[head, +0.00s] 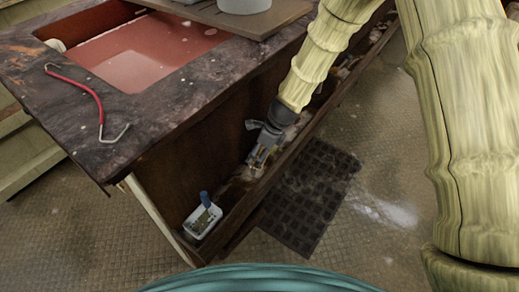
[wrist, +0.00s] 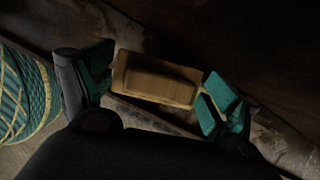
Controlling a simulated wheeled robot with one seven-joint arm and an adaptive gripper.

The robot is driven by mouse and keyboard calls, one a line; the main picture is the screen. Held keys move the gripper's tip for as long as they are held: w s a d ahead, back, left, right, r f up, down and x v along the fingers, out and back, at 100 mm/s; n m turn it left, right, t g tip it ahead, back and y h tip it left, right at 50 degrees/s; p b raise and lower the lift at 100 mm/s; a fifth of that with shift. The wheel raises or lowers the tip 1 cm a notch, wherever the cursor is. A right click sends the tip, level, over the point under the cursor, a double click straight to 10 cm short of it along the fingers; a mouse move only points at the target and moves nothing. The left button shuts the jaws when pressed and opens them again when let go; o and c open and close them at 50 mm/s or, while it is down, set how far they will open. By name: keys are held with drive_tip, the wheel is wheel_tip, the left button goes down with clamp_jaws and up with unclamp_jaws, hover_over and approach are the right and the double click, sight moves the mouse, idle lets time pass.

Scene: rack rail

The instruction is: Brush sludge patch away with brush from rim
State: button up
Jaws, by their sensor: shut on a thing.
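My gripper (head: 262,157) reaches down into the long low rail at the foot of the dark cabinet. In the wrist view its teal-padded fingers (wrist: 160,88) are shut on the two ends of a tan wooden block, which looks like the brush (wrist: 157,80). Any bristles are hidden beneath the block. The brush is hard to make out in the head view. The rim (head: 268,185) is the rail's dark front edge, close by the gripper. Brownish stains show on the rail's surface (wrist: 128,35); I cannot tell which is the sludge patch.
A small white container (head: 203,220) with a blue-handled item stands in the rail's near end. The cabinet's side (head: 205,150) rises close behind the gripper. A red bent-wire tool (head: 85,88) lies on the countertop. A black grid mat (head: 308,195) lies on the floor.

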drive_tip(key=shift+f, duration=0.7)
drive_tip(key=shift+w, duration=0.1)
drive_tip(key=shift+w+d+r+p, duration=0.2)
drive_tip(key=shift+w+d+p, duration=0.75)
drive_tip(key=shift+w+p, duration=0.3)
drive_tip(key=shift+w+d+f+p, duration=0.15)
drive_tip(key=shift+w+d+p, duration=0.45)
drive_tip(key=shift+w, duration=0.3)
drive_tip(key=shift+w+d+f+p, duration=0.1)
drive_tip(key=shift+w+d+p, duration=0.35)
drive_tip(key=shift+w+d, duration=0.35)
drive_tip(key=shift+w+d+r+p, duration=0.1)
drive_tip(key=shift+w+d+p, duration=0.35)
drive_tip(key=shift+w, duration=0.25)
drive_tip(key=shift+w+d+r+p, duration=0.1)
drive_tip(key=shift+w+d+p, duration=0.3)
drive_tip(key=shift+w, duration=0.3)
drive_tip(key=shift+w+d+f+p, duration=0.1)
drive_tip(key=shift+w+d+p, duration=0.2)
drive_tip(key=shift+w+d, duration=0.45)
drive_tip(key=shift+w+d+f+p, duration=0.1)
drive_tip(key=shift+w+d+p, duration=0.2)
drive_tip(key=shift+w+d, duration=0.45)
drive_tip(key=shift+w+a, duration=0.2)
drive_tip(key=shift+r+p, duration=0.1)
drive_tip(key=shift+p, duration=0.25)
drive_tip(key=shift+s, duration=0.1)
